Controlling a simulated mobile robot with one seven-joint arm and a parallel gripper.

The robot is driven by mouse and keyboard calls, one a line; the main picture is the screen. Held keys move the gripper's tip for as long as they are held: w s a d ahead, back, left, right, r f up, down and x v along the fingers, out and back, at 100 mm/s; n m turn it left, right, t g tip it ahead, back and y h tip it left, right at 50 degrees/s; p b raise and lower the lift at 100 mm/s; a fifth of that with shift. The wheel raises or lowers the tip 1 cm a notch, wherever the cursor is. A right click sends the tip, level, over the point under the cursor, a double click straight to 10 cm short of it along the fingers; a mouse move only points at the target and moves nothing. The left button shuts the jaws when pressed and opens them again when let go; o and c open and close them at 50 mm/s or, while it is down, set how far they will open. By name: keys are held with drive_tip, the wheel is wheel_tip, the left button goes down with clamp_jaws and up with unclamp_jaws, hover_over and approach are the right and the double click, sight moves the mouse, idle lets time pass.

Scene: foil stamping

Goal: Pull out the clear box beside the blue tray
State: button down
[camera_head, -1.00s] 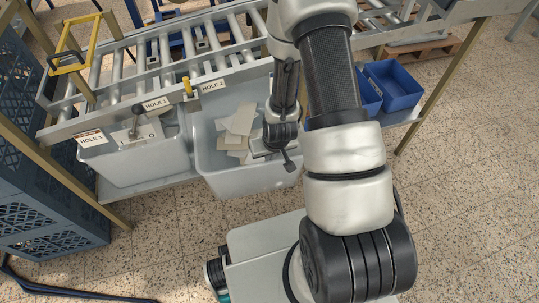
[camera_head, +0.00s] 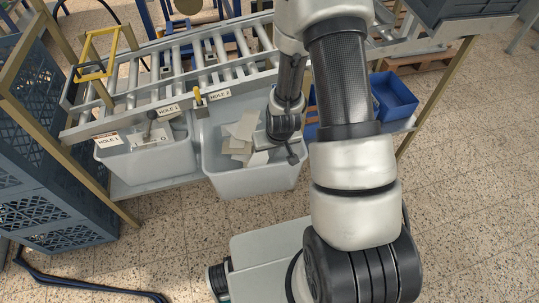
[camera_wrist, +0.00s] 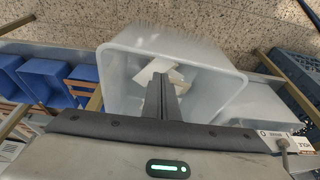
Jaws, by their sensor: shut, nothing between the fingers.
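The clear box (camera_head: 252,183) is a translucent, open-topped bin on the low shelf under the roller conveyor. Loose pale cards (camera_head: 240,130) lie in it. The blue tray (camera_head: 396,96) stands to its right, partly behind my arm. My gripper (camera_head: 291,157) is over the box's right part, pointing down. In the wrist view my gripper's fingers (camera_wrist: 164,84) are together and empty above the box's opening, and the box's walls (camera_wrist: 215,95) surround them in the picture. I cannot tell how deep the fingertips are or whether they touch the box.
Another translucent bin (camera_head: 150,160) stands left of the box, with a lever fixture above it. The conveyor (camera_head: 180,85) runs above the boxes' back. Dark blue crates (camera_head: 60,190) stack at the left. Speckled floor in front is clear between shelf and my base.

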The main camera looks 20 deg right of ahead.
drive_tip(key=w+a+n+g+b, duration=0.2)
drive_tip(key=w+a+n, duration=0.3)
drive_tip(key=a+n, duration=0.35)
drive_tip(key=w+a+n+g+b, duration=0.2)
drive_tip(key=w+a+n, duration=0.4)
drive_tip(key=a+n, duration=0.25)
drive_tip(key=shift+n, duration=0.3)
drive_tip(key=f+b, duration=0.1)
drive_tip(key=f, duration=0.5)
drive_tip(key=f+b, duration=0.1)
drive_tip(key=f, duration=0.5)
drive_tip(key=f+b, duration=0.2)
drive_tip(key=f, duration=0.4)
drive_tip(key=shift+s+d+f, duration=0.15)
drive_tip(key=shift+d+f, duration=0.25)
drive_tip(key=a, duration=0.3)
drive_tip(key=shift+f+b, duration=0.3)
drive_tip(key=shift+b, duration=0.1)
drive_tip(key=shift+a+r, duration=0.1)
drive_tip(key=shift+a, duration=0.45)
